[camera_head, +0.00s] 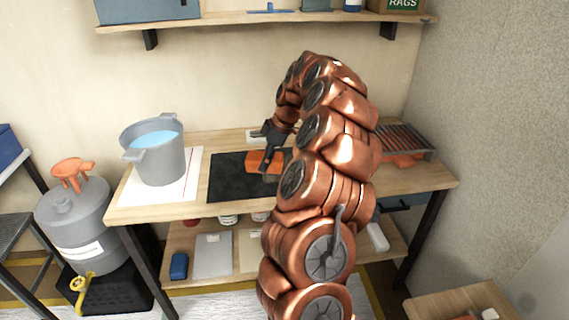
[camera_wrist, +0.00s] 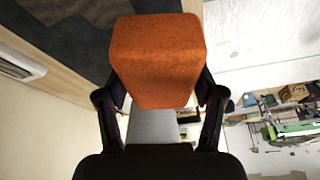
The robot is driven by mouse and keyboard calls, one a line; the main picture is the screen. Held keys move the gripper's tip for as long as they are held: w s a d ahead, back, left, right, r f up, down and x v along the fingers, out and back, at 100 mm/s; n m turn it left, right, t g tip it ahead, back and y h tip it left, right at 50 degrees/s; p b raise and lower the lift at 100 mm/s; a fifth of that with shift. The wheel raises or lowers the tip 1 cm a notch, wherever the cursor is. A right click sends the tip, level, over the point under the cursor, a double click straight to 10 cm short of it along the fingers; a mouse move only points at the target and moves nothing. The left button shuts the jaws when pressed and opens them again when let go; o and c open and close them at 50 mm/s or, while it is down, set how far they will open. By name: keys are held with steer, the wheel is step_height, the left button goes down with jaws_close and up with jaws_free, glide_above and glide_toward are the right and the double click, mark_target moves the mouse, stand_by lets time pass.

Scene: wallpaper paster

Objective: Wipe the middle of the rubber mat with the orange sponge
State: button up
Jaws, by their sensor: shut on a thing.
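The orange sponge (camera_head: 257,161) is a block held between the fingers of my gripper (camera_head: 270,158). In the head view it shows over the dark rubber mat (camera_head: 228,180), towards the mat's right part. I cannot tell whether it touches the mat. In the wrist view the sponge (camera_wrist: 157,62) fills the upper middle, with a finger of my gripper (camera_wrist: 160,105) on each side. The mat (camera_wrist: 75,35) shows at the upper left there. My arm hides the mat's right side in the head view.
A grey bucket of blue liquid (camera_head: 165,160) stands on a white sheet (camera_head: 190,185) left of the mat. A rack (camera_head: 405,142) stands at the right end of the wooden table (camera_head: 425,178). A shelf (camera_head: 220,19) hangs above. A lower shelf holds several items.

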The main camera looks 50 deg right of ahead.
steer(key=shift+n, duration=0.6)
steer(key=s+d, duration=0.1)
steer(key=d, duration=0.1)
steer(key=s+d, duration=0.2)
steer(key=shift+s+d+r+b, duration=0.15)
steer(key=shift+r+b, duration=0.05)
steer(key=shift+b, duration=0.15)
steer(key=shift+f+b, duration=0.1)
steer(key=shift+b, duration=0.2)
steer(key=shift+f+b, duration=1.95)
steer(key=shift+f, duration=1.25)
